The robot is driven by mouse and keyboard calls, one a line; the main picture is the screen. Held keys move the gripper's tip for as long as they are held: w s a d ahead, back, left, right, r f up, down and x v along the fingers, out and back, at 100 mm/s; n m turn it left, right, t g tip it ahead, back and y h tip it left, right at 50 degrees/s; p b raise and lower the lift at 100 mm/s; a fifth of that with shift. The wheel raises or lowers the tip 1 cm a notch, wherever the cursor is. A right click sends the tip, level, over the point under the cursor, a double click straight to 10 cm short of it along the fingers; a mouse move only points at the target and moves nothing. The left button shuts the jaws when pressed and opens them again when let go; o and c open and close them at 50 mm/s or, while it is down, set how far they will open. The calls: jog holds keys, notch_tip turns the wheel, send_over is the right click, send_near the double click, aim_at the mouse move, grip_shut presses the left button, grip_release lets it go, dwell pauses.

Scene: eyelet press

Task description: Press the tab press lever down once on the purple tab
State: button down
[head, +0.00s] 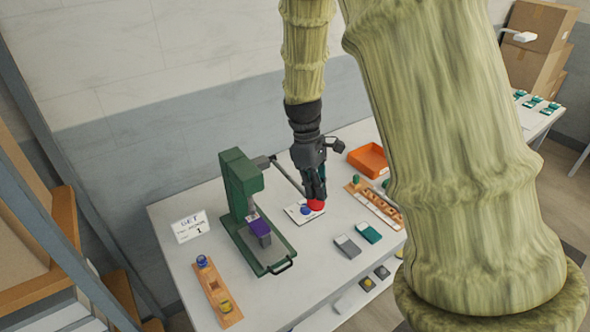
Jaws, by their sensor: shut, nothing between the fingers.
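The green tab press (240,180) stands on the table left of centre. The purple tab (258,226) sits low in the press, below its head. The dark lever (287,174) runs from the press head toward the right. A round red knob (316,205) shows in line with the lever's far end. My gripper (318,196) is shut and empty, pointing down with its fingertips at the top of the red knob. I cannot tell whether they touch it. The gripper hides part of the lever's end.
A white plate with a blue piece (305,211) lies beneath the knob. An orange tray (368,160) and a wooden rack (376,206) are to the right. Grey and teal blocks (347,246) lie in front. A sign (190,227) and a wooden holder (217,295) are at left.

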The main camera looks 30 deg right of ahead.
jog(key=shift+f, duration=0.3)
jog(key=shift+b+x, duration=0.35)
jog(key=shift+x, duration=0.5)
jog(key=shift+w, duration=0.15)
jog(key=shift+r, duration=0.1)
